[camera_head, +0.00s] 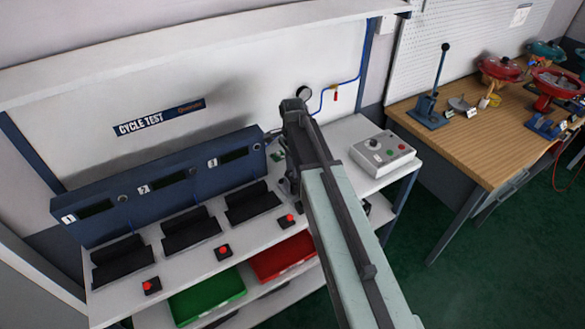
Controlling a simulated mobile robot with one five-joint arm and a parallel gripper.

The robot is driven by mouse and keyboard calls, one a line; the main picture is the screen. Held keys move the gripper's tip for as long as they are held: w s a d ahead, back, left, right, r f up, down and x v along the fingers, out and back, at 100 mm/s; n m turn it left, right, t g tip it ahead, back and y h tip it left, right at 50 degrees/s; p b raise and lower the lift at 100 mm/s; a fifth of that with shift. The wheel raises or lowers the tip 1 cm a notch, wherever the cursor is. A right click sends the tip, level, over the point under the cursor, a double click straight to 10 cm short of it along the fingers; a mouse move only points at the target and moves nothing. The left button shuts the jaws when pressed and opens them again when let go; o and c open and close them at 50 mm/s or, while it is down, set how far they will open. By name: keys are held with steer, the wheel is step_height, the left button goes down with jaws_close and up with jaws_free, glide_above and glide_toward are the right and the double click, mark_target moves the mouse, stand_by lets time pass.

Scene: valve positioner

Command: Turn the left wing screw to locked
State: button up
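I cannot make out the left wing screw or tell whether it is locked. My arm crosses the middle of the picture and covers part of the white bench (345,132). Dark parts at the left side of my arm, over the bench, seem to be my gripper (289,186). Its fingertips are hidden or too small to tell, so I cannot see whether it is open or holds anything. A small green piece (278,155) shows just left of my arm, mostly hidden. A round gauge (304,92) is behind the top of my arm.
A blue test unit (160,185) with numbered stations stands on the bench, left of my arm. A grey control box (382,153) with buttons is to the right. Green (208,296) and red (282,257) bins are below. A wooden workbench (468,137) holds tools and valve parts.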

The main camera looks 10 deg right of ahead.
step_height(320, 180, up, 8)
steer(key=p, duration=0.6)
steer(key=shift+f+p, duration=0.25)
steer(key=shift+p, duration=0.15)
steer(key=shift+f, duration=0.1)
